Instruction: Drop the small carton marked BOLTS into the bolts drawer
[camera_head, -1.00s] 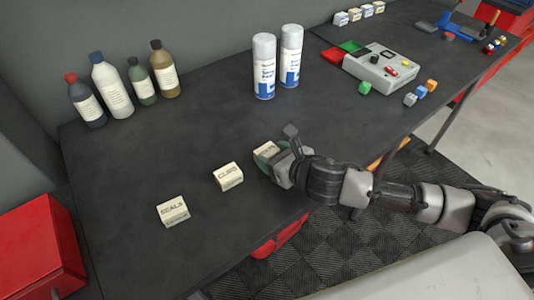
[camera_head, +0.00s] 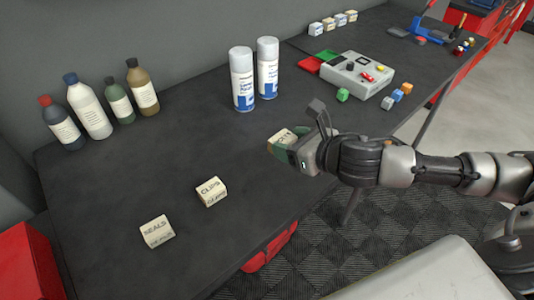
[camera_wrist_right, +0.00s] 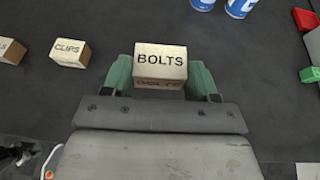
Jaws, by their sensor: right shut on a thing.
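The small carton marked BOLTS (camera_wrist_right: 161,60) is cream with dark letters. It sits between the green fingers of my right gripper (camera_wrist_right: 161,80) in the right wrist view, and the gripper is shut on it. In the head view the carton (camera_head: 283,136) shows at the fingertips of the right gripper (camera_head: 282,144), over the dark bench, partly hidden by the fingers. It looks raised a little off the bench, though the gap is hard to judge. My left gripper is not in view. I cannot make out a drawer marked for bolts.
Cartons marked CLIPS (camera_head: 211,191) and SEALS (camera_head: 157,231) stand on the bench (camera_head: 120,180). Two spray cans (camera_head: 242,80) and several bottles (camera_head: 90,108) stand behind. A grey control box (camera_head: 357,75) is at right. Red units (camera_head: 25,265) show at lower left and below the bench edge (camera_head: 270,250).

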